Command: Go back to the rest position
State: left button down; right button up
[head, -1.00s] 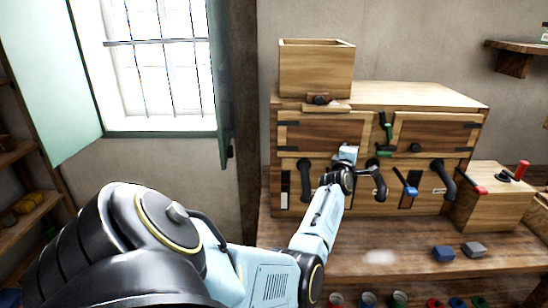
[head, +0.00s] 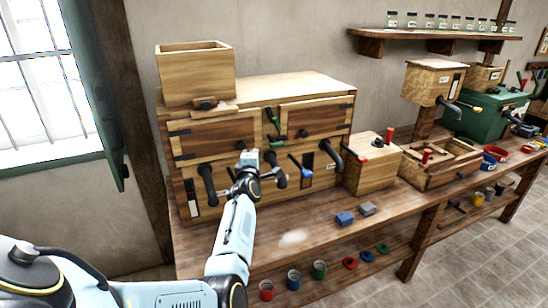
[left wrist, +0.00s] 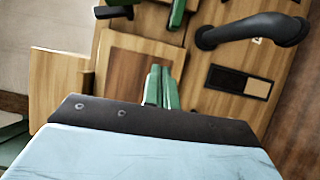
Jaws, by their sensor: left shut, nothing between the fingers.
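My left arm comes in from the lower left in the head view. Its gripper (head: 250,158) is in front of the wooden cabinet (head: 315,88), between two black curved handles, below the upper doors. The left wrist view shows the two green fingers (left wrist: 160,87) close together, with nothing between them. Whether they touch the cabinet front cannot be told. A black handle (left wrist: 252,30) and a dark slot plate (left wrist: 238,80) lie to the right of the fingers in the left wrist view. My right gripper is not in view.
An open wooden box (head: 195,75) sits on the cabinet's left end. A shelf of jars (head: 440,36) hangs at right. A green shutter (head: 85,75) stands left of the cabinet.

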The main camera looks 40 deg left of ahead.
pick_arm(q)
jog(key=w+d, duration=0.2)
jog(key=d, duration=0.6)
jog(key=shift+w+d+f+b, duration=0.2)
jog(key=shift+d+f+b, duration=0.05)
jog(key=shift+b, duration=0.1)
